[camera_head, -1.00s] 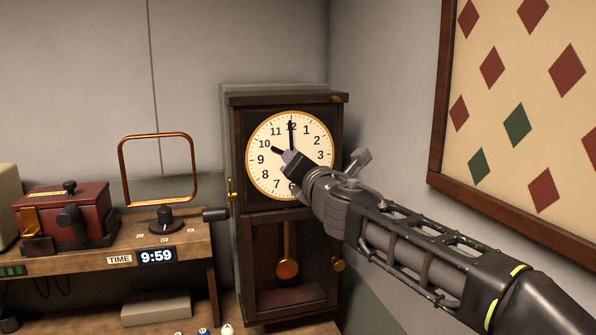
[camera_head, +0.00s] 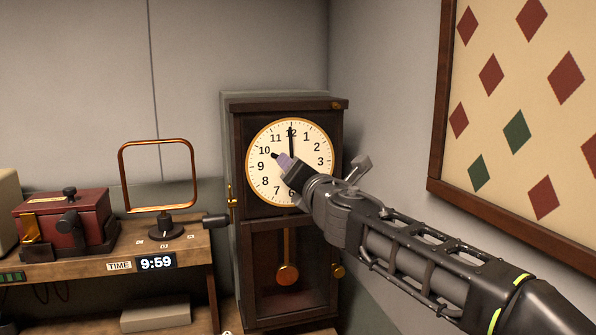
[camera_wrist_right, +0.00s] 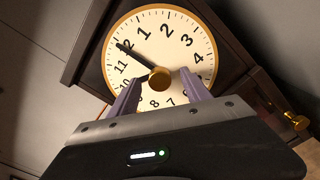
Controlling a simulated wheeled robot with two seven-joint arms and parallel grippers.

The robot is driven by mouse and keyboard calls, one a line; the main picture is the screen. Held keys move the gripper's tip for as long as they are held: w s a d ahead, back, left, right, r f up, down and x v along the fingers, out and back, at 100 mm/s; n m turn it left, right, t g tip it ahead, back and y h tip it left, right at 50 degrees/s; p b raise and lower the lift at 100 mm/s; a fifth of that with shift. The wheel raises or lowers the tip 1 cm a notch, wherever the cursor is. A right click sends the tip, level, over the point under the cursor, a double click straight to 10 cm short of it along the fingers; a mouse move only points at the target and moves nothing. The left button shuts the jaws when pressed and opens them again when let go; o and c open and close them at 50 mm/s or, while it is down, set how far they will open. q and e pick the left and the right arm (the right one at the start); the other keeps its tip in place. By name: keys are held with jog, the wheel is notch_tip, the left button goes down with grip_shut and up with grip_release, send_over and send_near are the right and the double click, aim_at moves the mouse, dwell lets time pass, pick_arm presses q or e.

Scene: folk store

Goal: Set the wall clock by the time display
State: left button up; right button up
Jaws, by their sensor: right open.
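The wall clock (camera_head: 259,189) has a cream face with a gold rim in a dark wooden case. Its long hand (camera_head: 291,141) points at about 12. The short hand points toward 10 and is partly hidden by my fingers. The time display (camera_head: 156,262) on the desk edge reads 9:59. My right gripper (camera_head: 281,160) is in front of the face, left of its centre. In the right wrist view its two purple fingers (camera_wrist_right: 160,84) are apart, one on each side of the brass hub (camera_wrist_right: 160,79), holding nothing. I cannot tell whether they touch the hands. My left gripper is not in view.
A red box (camera_head: 62,221) and a copper-framed stand (camera_head: 158,174) are on the desk at left. A brass pendulum (camera_head: 287,274) hangs below the face. A brass knob (camera_head: 338,271) sits on the case's right. A diamond-patterned board (camera_head: 507,82) covers the right wall.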

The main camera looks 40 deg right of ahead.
jog(key=p+v, duration=0.1)
jog(key=v, duration=0.6)
jog(key=shift+s+a, duration=0.15)
jog(key=shift+s, duration=0.25)
dwell(0.5)
